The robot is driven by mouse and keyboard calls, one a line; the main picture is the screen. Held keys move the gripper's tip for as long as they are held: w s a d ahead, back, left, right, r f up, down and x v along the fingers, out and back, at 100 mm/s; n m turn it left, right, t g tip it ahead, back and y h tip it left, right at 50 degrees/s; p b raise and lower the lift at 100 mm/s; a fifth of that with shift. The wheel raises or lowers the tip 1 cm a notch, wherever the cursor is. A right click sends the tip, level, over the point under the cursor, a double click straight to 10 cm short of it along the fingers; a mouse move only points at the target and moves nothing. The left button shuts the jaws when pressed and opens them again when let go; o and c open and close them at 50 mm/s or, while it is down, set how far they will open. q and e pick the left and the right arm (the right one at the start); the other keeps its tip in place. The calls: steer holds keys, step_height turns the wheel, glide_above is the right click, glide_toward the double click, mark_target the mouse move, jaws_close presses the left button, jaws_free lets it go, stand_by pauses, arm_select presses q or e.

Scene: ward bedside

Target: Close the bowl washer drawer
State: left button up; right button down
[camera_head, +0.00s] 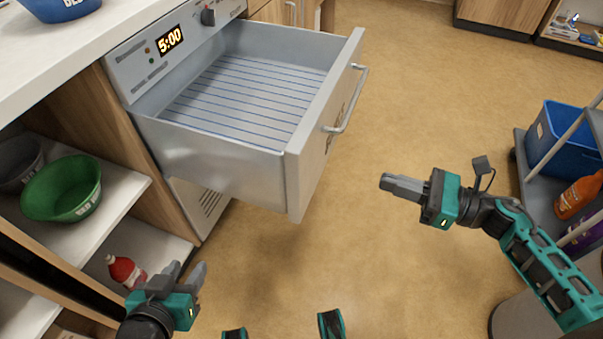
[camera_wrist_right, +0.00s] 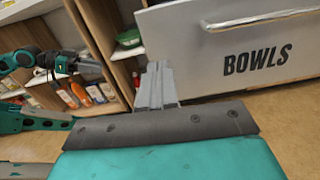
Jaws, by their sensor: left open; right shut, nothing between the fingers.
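The bowl washer drawer (camera_head: 235,100) is pulled out of the counter and empty, with a blue-lined rack floor. Its front panel carries a bar handle (camera_head: 347,100). In the right wrist view the drawer front (camera_wrist_right: 220,45) reads "BOWLS". My right gripper (camera_head: 384,182) is shut and empty, to the right of the drawer front and apart from it. Its closed fingers also show in the right wrist view (camera_wrist_right: 156,80). My left gripper (camera_head: 188,270) is open and empty, below and left of the drawer, near the shelves.
A control panel (camera_head: 170,45) reads 5:00. A green bowl (camera_head: 62,190) and a red bottle (camera_head: 126,271) stand on the left shelves. A blue bowl (camera_head: 60,8) sits on the counter. A cart with a blue bin (camera_head: 560,140) stands at right. The floor between is clear.

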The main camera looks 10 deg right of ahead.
glide_toward(306, 160)
steer(key=shift+n, duration=0.4)
steer(key=x, duration=0.7)
steer(key=shift+r, duration=0.1)
arm_select(q)
steer(key=shift+f, duration=0.2)
steer(key=shift+d, duration=0.1)
